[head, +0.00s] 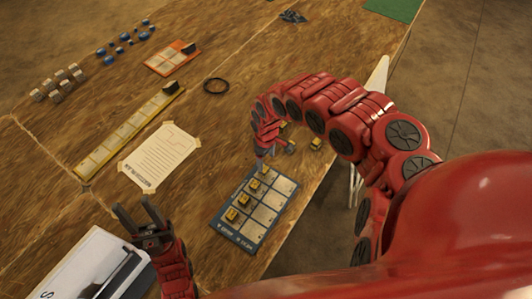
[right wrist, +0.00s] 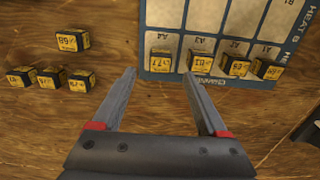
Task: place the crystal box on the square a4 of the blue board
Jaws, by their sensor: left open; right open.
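The blue board (head: 247,232) lies on the wooden table; it also shows in the right wrist view (right wrist: 190,14). Several small yellow-and-black boxes stand along its row A. One box (right wrist: 160,61), marked 77, stands on square a4, below the A4 label; others stand on A3 (right wrist: 198,62), A2 (right wrist: 235,66) and A1 (right wrist: 267,70). I cannot tell which is the crystal box. My right gripper (right wrist: 159,76) is open, with its fingertips either side of the box on a4. My left gripper (head: 134,203) is open and empty, left of the board.
Several loose yellow-and-black boxes (right wrist: 72,40) stand beside the board. Bare table separates the board and sheet.

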